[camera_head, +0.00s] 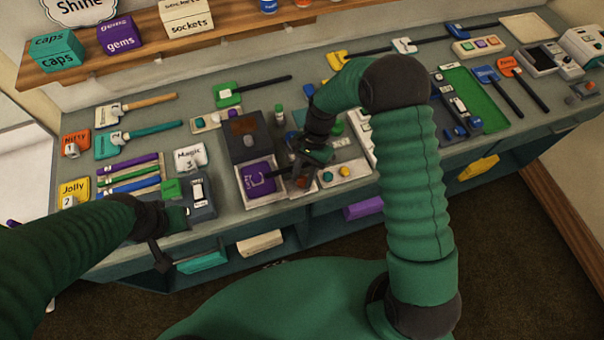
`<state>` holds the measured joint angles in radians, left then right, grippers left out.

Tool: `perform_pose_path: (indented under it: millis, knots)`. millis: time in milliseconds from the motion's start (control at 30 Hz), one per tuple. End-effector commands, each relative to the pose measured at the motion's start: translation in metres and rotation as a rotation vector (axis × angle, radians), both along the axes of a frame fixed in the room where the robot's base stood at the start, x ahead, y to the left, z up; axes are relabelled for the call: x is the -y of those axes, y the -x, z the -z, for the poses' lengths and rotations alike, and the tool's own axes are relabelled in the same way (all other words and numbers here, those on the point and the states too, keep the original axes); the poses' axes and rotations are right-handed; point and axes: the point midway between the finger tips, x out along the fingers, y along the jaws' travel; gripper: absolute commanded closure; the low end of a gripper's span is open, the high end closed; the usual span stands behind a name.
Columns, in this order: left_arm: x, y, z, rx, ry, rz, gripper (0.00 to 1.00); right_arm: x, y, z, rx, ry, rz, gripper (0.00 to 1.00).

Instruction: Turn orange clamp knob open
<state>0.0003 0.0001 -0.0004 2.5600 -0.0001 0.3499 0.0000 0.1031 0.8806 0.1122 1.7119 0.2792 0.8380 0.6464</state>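An orange clamp piece (508,66) with a pale knob and a dark handle lies at the back right of the bench, beside a similar blue one. Another orange piece (74,144), marked 1, sits at the far left. I cannot tell which has the task's knob, or how it is turned. My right gripper (303,170) is over the middle of the bench, beside the grey box with a purple gems block, far from both. Its fingers are dark and small. My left gripper (172,240) is at the bench's front left edge, with its fingers apart and nothing seen between them.
The grey box (242,128) stands mid-bench. A green tray (484,98) lies right of my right forearm. Coloured rods, labelled tags and handled pieces crowd the left. A shelf (140,47) with labelled boxes runs along the back. Drawers sit under the front edge.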

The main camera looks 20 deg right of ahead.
Motion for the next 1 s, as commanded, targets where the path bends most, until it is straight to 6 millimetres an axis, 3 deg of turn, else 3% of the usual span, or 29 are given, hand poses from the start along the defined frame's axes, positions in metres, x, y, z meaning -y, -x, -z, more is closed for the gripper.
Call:
perform_pose_path:
  millis: [133, 300, 467, 667, 700, 833, 1000]
  knots:
    - [0.0003, 0.0, 0.0, 0.0, 0.0, 0.001, 0.64, -0.0017, -0.0041, -0.0013, 0.01, -0.003, 0.002, 1.0]
    - [0.0003, 0.0001, -0.0011, 0.0, 0.0, 0.001, 0.64, -0.0006, -0.0053, -0.0018, 0.012, 0.0, -0.006, 1.0]
    - [0.0002, -0.0001, -0.0072, 0.0, 0.0, 0.001, 0.64, -0.0011, -0.0072, -0.0024, 0.013, 0.002, -0.144, 1.0]
    - [0.0002, 0.0, -0.0057, 0.0, 0.0, 0.001, 0.64, -0.0008, -0.0079, -0.0018, 0.015, 0.0, -0.144, 1.0]
    - [0.0002, 0.0, -0.0057, 0.0, 0.0, 0.001, 0.64, -0.0008, -0.008, -0.0019, 0.015, 0.0, -0.144, 0.66]
    - [0.0002, 0.0, -0.0057, 0.0, 0.0, 0.001, 0.64, -0.0019, -0.0069, -0.0015, 0.013, -0.001, -0.145, 0.49]
    - [0.0003, 0.0, -0.0057, 0.0, 0.0, 0.001, 0.64, -0.0026, -0.0051, -0.0015, 0.009, -0.002, -0.146, 0.48]
